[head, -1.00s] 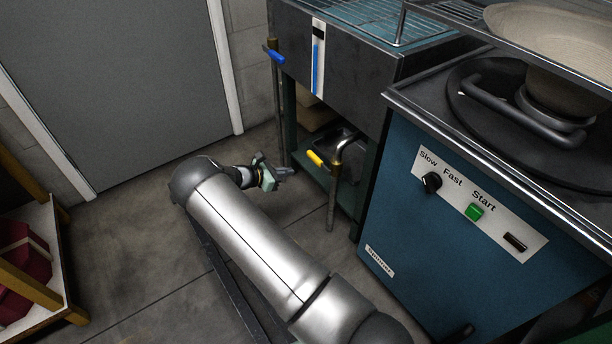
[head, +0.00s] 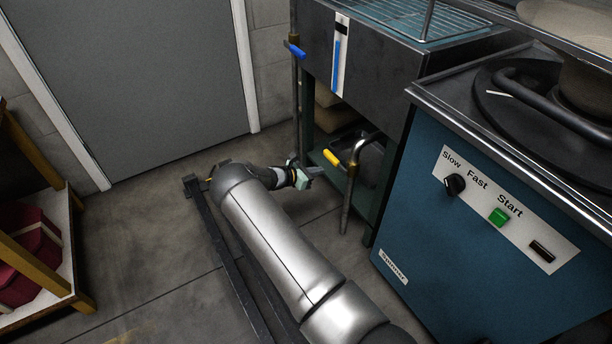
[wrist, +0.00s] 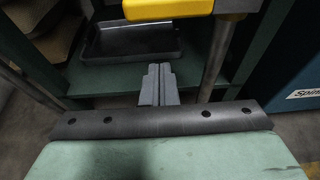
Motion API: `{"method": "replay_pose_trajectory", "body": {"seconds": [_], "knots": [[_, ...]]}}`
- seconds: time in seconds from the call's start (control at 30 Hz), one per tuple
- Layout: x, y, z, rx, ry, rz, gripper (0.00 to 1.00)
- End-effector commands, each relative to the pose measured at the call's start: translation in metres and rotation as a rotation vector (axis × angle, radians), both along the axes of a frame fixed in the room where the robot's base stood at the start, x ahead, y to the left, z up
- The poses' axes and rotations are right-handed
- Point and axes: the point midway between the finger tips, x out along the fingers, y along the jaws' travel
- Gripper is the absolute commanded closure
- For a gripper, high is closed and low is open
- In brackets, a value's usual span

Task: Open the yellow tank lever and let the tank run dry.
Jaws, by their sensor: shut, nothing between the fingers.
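The yellow tank lever (head: 331,157) sits on the bent drain pipe (head: 347,190) below the dark tank (head: 372,72). In the wrist view the lever (wrist: 168,9) crosses the top of the picture, just beyond and above my fingertips. My gripper (head: 315,170) is low, just left of the lever and pipe in the head view. In the wrist view my gripper (wrist: 158,72) has its fingers together with nothing between them. I see no clear contact between fingers and lever. The tank's gauge (head: 337,65) shows a tall blue column.
A black tray (wrist: 130,42) lies on the shelf under the tank, behind the pipe. A blue lever (head: 297,51) is on another pipe at the tank's left. The blue spinner cabinet (head: 420,225) stands close on the right. Open floor (head: 145,260) lies left of my arm.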

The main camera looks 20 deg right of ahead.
Motion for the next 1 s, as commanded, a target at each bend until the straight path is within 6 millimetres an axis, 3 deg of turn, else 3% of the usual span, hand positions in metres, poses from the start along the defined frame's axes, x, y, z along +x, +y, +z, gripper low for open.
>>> {"method": "replay_pose_trajectory", "body": {"seconds": [0.13, 0.23, 0.43, 1.0], "knots": [[0.005, -0.026, -0.009, 0.000, -0.002, -0.001, 1.00], [0.006, -0.023, 0.012, 0.002, -0.004, 0.001, 1.00], [0.004, -0.023, 0.029, 0.000, -0.001, 0.000, 1.00], [0.007, -0.023, 0.034, 0.004, -0.019, 0.000, 1.00]]}}
